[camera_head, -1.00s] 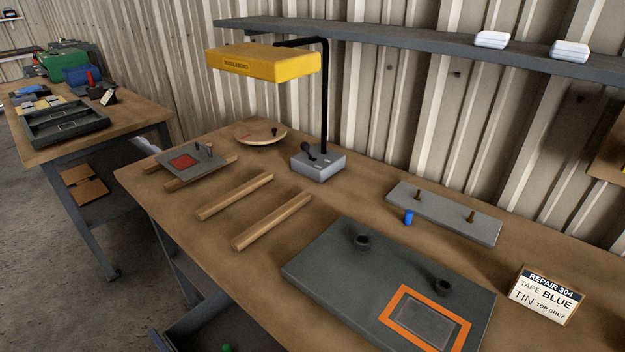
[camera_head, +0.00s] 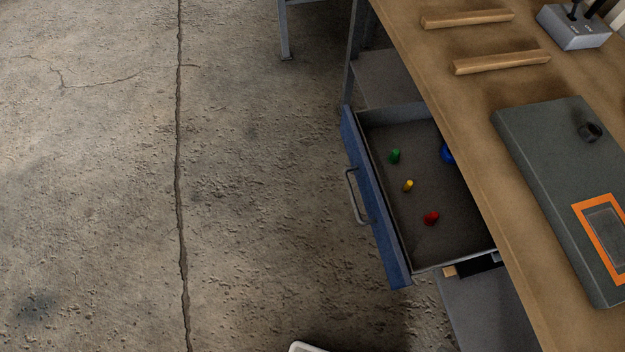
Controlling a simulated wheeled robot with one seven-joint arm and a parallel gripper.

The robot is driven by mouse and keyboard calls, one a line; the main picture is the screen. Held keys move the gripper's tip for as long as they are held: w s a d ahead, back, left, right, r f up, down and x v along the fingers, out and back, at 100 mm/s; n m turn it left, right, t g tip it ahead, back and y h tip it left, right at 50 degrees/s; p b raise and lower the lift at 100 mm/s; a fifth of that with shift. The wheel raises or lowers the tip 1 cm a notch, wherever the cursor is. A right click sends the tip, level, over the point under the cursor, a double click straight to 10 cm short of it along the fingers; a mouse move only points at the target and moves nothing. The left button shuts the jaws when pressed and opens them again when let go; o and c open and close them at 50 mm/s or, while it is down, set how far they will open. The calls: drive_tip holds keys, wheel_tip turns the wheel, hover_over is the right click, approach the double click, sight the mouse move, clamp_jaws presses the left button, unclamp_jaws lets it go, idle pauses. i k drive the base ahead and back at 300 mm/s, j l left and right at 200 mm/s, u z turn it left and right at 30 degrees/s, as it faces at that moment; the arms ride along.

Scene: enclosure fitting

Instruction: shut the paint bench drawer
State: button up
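The paint bench drawer (camera_head: 405,240) is pulled out from under the left edge of the wooden bench top (camera_head: 470,150). It has a blue front (camera_head: 373,200) with a grey bar handle (camera_head: 353,197) facing the open floor. Inside lie a green piece (camera_head: 394,156), a yellow piece (camera_head: 408,186), a red piece (camera_head: 431,218) and a blue round thing (camera_head: 447,153), partly hidden by the bench top. My gripper is not in view.
On the bench top are two wooden strips (camera_head: 502,62), a grey panel (camera_head: 540,150) with an orange frame (camera_head: 583,222), and a grey lamp base (camera_head: 575,28). The concrete floor (camera_head: 260,170) left of the drawer is clear. A lower shelf (camera_head: 485,310) lies beneath.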

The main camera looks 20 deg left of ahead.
sight(408, 247)
drive_tip(key=u, duration=0.4)
drive_tip(key=k+j, duration=0.1)
drive_tip(key=j, duration=0.7)
drive_tip(key=k+j, duration=0.15)
drive_tip(key=j, duration=0.25)
